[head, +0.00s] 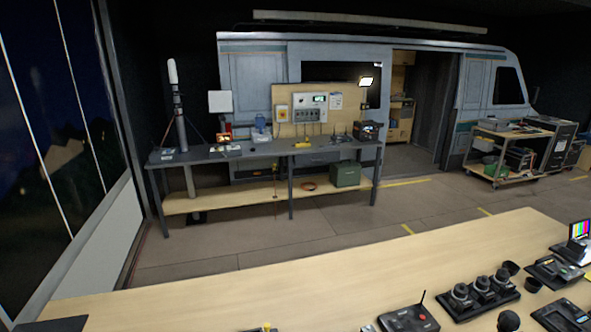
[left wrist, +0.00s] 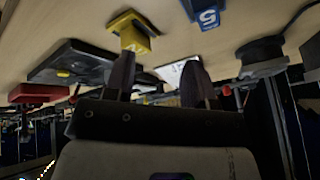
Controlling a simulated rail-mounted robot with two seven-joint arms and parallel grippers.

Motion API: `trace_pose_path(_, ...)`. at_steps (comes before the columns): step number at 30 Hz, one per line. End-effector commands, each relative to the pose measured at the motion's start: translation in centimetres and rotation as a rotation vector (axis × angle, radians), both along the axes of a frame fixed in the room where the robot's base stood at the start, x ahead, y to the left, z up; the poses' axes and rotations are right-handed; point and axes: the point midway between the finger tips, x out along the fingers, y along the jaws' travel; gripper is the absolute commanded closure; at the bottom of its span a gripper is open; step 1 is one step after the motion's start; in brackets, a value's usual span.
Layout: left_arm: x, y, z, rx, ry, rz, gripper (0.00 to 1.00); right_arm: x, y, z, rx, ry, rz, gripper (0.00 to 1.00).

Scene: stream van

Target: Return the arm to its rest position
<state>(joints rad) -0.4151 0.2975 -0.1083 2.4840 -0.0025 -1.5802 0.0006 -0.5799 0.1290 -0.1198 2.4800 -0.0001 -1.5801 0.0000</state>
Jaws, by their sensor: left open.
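My left gripper (left wrist: 157,58) shows in the left wrist view with its two dark fingers apart and nothing between them. Beyond the fingertips is a pale wooden surface with a yellow numbered block (left wrist: 130,34) and a blue block marked 5 (left wrist: 207,15). A white card (left wrist: 174,72) shows between the fingers, farther off. Neither arm shows in the head view, and my right gripper is in no view.
The near wooden table (head: 250,275) is mostly bare at left. A black box with antenna (head: 408,319), knobbed unit (head: 480,294) and small monitor (head: 578,240) crowd its right. A workbench (head: 245,149), van (head: 255,70) and cart (head: 510,136) stand beyond open floor.

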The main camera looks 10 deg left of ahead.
Motion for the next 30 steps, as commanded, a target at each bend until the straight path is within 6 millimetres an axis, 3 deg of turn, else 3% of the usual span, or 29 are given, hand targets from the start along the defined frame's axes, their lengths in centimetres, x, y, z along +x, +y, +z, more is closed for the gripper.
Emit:
trace_pose_path(6, -4.7, -4.6, -3.0, -0.157, 0.123, 0.066, 0.50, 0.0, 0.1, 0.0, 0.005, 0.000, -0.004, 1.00)
trace_pose_path(9, -7.1, -4.8, -3.4, -0.166, 0.182, 0.078, 0.50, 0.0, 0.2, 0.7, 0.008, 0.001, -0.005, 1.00)
trace_pose_path(20, -6.6, -4.7, 4.8, -0.163, 0.171, 0.074, 0.50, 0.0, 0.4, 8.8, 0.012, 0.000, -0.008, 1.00)
trace_pose_path(30, -6.6, -4.7, 15.6, -0.163, 0.171, 0.073, 0.50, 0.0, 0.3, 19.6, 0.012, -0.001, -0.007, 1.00)
